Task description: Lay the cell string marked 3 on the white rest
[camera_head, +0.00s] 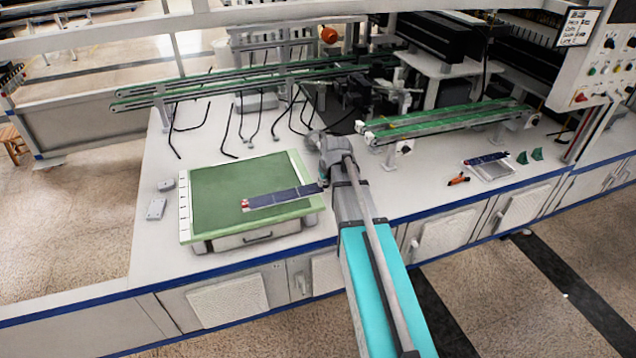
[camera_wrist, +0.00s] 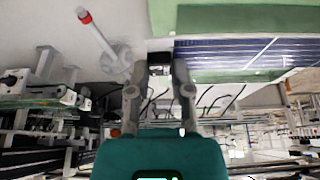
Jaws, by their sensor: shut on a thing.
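A long dark blue cell string (camera_head: 285,198) reaches left from my gripper (camera_head: 323,184) over the green board (camera_head: 225,178). A small red and white patch shows at its left end; no number is legible. In the wrist view the string (camera_wrist: 250,52) extends right from my gripper (camera_wrist: 160,66), which is shut on its end. I cannot tell whether the string touches the board or hangs just above it. A white tray-like piece (camera_head: 495,171), possibly the white rest, stands on the bench at the right, with a dark blue strip along its back edge.
An orange-handled tool (camera_head: 458,180) and small green wedges (camera_head: 530,156) lie near the white piece. Small white blocks (camera_head: 156,208) are left of the board. Green conveyor rails (camera_head: 450,122) run behind. Bare bench (camera_head: 415,190) lies between board and white piece.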

